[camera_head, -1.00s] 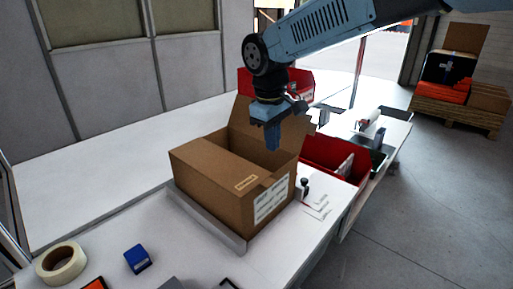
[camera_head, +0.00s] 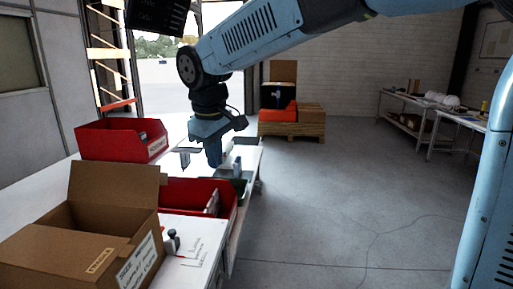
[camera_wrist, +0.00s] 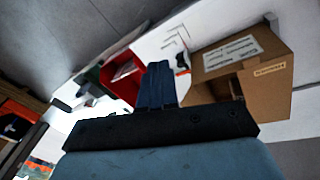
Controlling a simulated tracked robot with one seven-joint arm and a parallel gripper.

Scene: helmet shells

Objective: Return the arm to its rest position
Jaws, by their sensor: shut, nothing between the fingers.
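My gripper (camera_head: 214,160) hangs from the blue arm (camera_head: 255,38) in the head view, above the bench area by the red bins. Its fingers are together and hold nothing. In the wrist view the shut fingers (camera_wrist: 157,86) point out over the bench. The open cardboard box (camera_head: 65,245) stands at the lower left of the head view, apart from my gripper. The box also shows in the wrist view (camera_wrist: 270,95), to the right of the fingers.
One red bin (camera_head: 122,140) stands at the back left, another red bin (camera_head: 190,194) beside the box. A small dark-topped object (camera_head: 173,240) stands on the white bench. A pallet with boxes (camera_head: 292,129) and white tables (camera_head: 408,99) stand farther back.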

